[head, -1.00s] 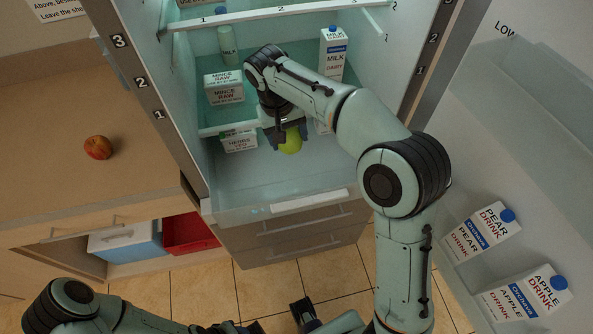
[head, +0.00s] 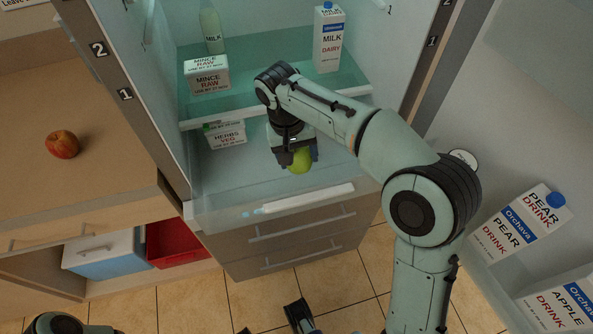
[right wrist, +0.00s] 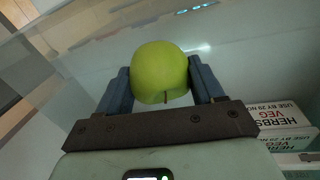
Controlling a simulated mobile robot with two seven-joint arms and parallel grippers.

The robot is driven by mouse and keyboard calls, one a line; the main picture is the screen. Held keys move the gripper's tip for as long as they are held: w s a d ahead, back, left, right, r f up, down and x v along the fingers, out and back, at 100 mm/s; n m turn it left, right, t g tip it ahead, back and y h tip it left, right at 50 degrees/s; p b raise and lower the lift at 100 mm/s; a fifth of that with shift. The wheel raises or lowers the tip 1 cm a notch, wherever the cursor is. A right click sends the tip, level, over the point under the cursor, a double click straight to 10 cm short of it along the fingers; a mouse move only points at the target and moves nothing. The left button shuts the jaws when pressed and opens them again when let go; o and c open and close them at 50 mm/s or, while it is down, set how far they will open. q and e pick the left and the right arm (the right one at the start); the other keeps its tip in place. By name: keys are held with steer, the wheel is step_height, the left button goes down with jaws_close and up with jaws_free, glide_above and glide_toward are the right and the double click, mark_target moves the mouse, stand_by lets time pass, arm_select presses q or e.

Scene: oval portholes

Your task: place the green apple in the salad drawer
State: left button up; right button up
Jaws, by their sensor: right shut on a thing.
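The green apple (head: 300,161) is held between the fingers of my right gripper (head: 298,158), which is shut on it. In the right wrist view the apple (right wrist: 160,72) sits between both blue-grey fingers (right wrist: 160,85). The salad drawer (head: 225,212) is a clear drawer at the bottom of the fridge, pulled out, with a pale strip on its front. The apple shows over the drawer's open area, behind its front wall; its height above the floor of the drawer is hard to tell.
A herbs box (head: 226,137) stands at the drawer's back left. The glass shelf (head: 275,100) above carries a mince box (head: 207,75) and milk carton (head: 328,40). The open fridge door at right holds drink cartons (head: 520,225). A red apple (head: 62,144) lies on the counter.

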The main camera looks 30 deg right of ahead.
arm_select(q)
steer(key=shift+w+a+f+t+b, duration=0.25)
steer(key=shift+w+a+f+b, duration=0.1)
steer(key=shift+w+f, duration=0.25)
steer(key=shift+w+a+f+t+b, duration=0.25)
steer(key=shift+w+f+b, duration=0.15)
steer(key=shift+w, duration=0.3)
arm_select(e)
steer(key=shift+f, duration=2.7)
steer(key=shift+f, duration=0.15)
steer(key=o, duration=1.1)
